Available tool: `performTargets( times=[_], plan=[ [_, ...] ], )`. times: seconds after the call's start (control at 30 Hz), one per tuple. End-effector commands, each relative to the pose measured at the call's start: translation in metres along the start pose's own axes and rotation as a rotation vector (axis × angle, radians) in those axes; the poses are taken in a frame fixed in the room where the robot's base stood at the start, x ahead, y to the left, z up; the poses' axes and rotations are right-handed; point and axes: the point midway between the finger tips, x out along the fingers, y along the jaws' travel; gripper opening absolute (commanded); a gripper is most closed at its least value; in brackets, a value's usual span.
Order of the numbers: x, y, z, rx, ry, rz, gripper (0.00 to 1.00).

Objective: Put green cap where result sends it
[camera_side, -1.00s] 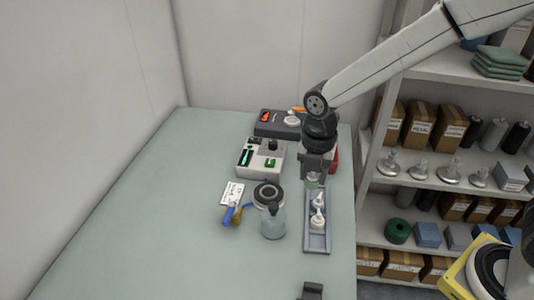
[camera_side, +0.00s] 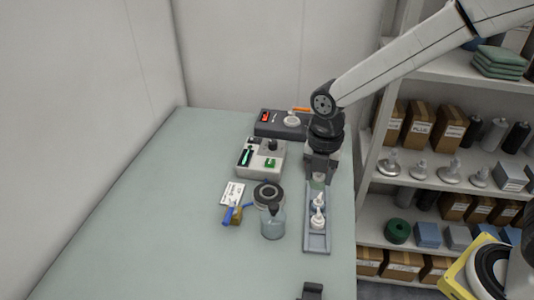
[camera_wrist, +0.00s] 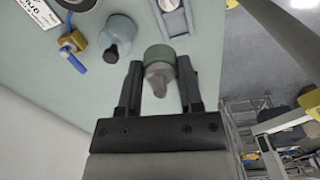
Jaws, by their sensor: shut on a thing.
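The green cap (camera_wrist: 160,52), with a grey nozzle (camera_wrist: 158,78), sits between the two fingers of my gripper (camera_wrist: 160,68) in the wrist view. In the side view my gripper (camera_side: 319,174) holds the cap (camera_side: 317,183) over the far end of a long grey-blue tray (camera_side: 316,243). Whether the cap touches the tray is unclear. White pump caps (camera_side: 318,218) stand in the tray. A light grey box (camera_side: 246,170) with a green mark and a dark slot stands left of my gripper. Behind it is a dark grey device (camera_side: 268,128) with a red display and a white-topped part.
A clear bottle (camera_side: 273,222) with a dark top, a dark round disc (camera_side: 268,195), a white printed card (camera_side: 233,192) and a blue-handled brass part (camera_side: 231,214) stand left of the tray. Shelves are at right. The table's left half is clear.

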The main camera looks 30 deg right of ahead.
Motion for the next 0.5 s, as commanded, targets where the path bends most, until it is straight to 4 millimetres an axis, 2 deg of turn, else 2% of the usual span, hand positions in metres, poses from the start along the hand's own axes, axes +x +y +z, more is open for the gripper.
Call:
performTargets(
  times=[0.27,0.5],
  plan=[
    [0.003,-0.01,0.029,0.013,0.0,0.0,0.23],
    [0.007,-0.032,0.076,0.026,0.0,0.0,0.23]
  ],
)
